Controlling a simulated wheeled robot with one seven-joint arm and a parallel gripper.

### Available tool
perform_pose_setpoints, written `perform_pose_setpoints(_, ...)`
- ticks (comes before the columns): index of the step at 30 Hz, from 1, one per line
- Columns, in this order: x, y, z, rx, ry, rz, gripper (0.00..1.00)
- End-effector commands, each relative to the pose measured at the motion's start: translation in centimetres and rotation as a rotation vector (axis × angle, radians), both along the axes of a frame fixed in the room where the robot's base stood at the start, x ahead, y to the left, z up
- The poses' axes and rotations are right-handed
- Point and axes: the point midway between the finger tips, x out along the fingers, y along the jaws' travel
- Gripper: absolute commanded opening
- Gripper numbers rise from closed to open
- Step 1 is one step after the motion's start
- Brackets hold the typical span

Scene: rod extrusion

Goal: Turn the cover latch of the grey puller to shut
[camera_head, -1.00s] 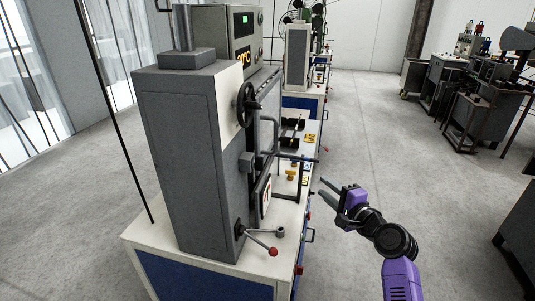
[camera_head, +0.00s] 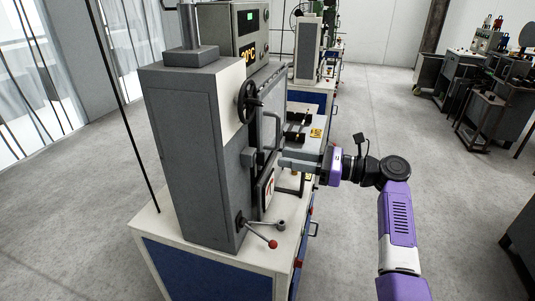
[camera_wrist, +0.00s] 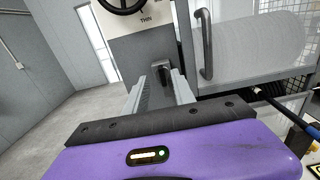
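The grey puller (camera_head: 190,150) is a tall grey cabinet standing on a white-topped bench. Its cover (camera_wrist: 265,42) is a pale see-through panel with a bent dark handle (camera_wrist: 205,45) at its left edge. The cover latch (camera_wrist: 158,72) looks like a small dark grey block at the cover's left side, and in the head view a grey block (camera_head: 248,157) sits there. My gripper (camera_wrist: 160,80) is open, its two pale fingers pointing at the latch, which appears between the fingertips. I cannot tell whether they touch it. In the head view my gripper (camera_head: 286,160) reaches in from the right.
A black handwheel (camera_head: 249,101) is above the latch, and a red-knobbed lever (camera_head: 265,238) is low on the puller's front. A dark bar with a blue end (camera_wrist: 265,95) juts out at the right in the wrist view.

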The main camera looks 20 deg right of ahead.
Motion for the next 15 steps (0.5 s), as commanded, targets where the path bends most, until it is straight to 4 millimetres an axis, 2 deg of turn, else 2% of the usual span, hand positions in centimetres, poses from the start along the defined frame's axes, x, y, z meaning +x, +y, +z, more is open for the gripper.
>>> perform_pose_setpoints(6,2.0,3.0,0.2,-0.001,0.000,0.002,0.31)
perform_pose_setpoints(15,3.6,5.1,0.0,-0.003,-0.002,-0.002,0.31)
